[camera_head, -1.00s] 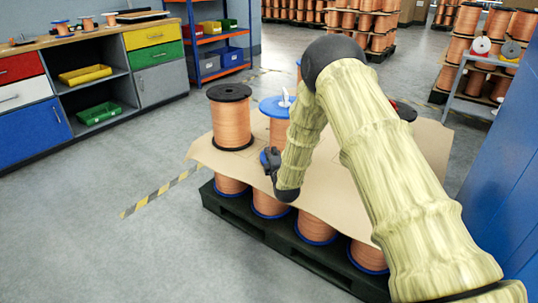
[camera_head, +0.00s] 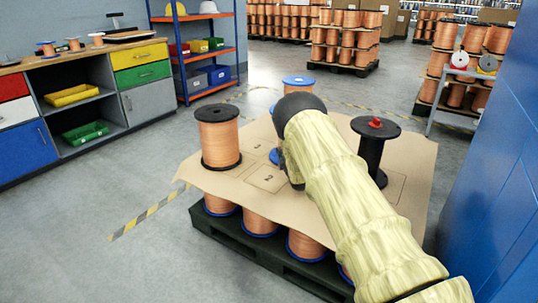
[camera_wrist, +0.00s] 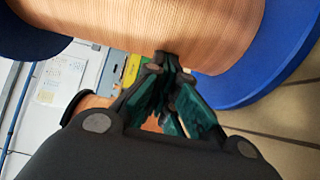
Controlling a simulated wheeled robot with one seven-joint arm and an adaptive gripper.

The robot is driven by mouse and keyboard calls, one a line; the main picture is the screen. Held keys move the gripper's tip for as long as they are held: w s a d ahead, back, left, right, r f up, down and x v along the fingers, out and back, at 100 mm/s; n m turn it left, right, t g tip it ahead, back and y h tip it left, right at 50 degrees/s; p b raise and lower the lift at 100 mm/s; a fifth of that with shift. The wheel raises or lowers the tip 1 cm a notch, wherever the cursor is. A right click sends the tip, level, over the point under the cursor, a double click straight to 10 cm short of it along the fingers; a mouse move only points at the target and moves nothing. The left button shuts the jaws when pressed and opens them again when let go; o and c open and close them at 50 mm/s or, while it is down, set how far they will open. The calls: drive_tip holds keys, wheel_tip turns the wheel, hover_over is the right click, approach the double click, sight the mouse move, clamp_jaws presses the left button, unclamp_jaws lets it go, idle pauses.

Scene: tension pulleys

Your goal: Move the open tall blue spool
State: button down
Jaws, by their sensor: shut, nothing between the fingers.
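A copper-wound spool with blue flanges is mostly hidden behind my arm in the head view; a bit of blue flange (camera_head: 275,156) shows at the arm's left edge. In the wrist view a copper-wound spool (camera_wrist: 140,22) with blue flanges fills the upper part, lying across the picture. My gripper (camera_wrist: 168,62) is shut with nothing between its fingers, its tips at or very near the copper winding; I cannot tell whether they touch. Another blue-flanged spool (camera_head: 299,82) shows at the back, partly hidden by my arm.
A copper spool with black flanges (camera_head: 219,138) stands on the cardboard sheet's left (camera_head: 207,182). A bare black spool with a red top (camera_head: 370,155) stands at the right. A numbered square (camera_head: 267,178) is bare. Spools and a dark pallet (camera_head: 262,255) lie beneath. A blue wall is at right.

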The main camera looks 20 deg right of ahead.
drive_tip(key=shift+s+d, duration=0.1)
idle(0.3)
drive_tip(key=shift+s+a, duration=0.1)
drive_tip(key=shift+a, duration=0.2)
drive_tip(key=s+a+p, duration=0.2)
drive_tip(key=a, duration=0.1)
drive_tip(key=shift+s+r, duration=0.1)
drive_tip(key=shift+s, duration=0.25)
drive_tip(key=s+p, duration=0.1)
drive_tip(key=s, duration=0.5)
drive_tip(key=s+a+p, duration=0.1)
drive_tip(key=s, duration=0.2)
drive_tip(key=shift+s+p, duration=0.1)
drive_tip(key=shift+p, duration=0.25)
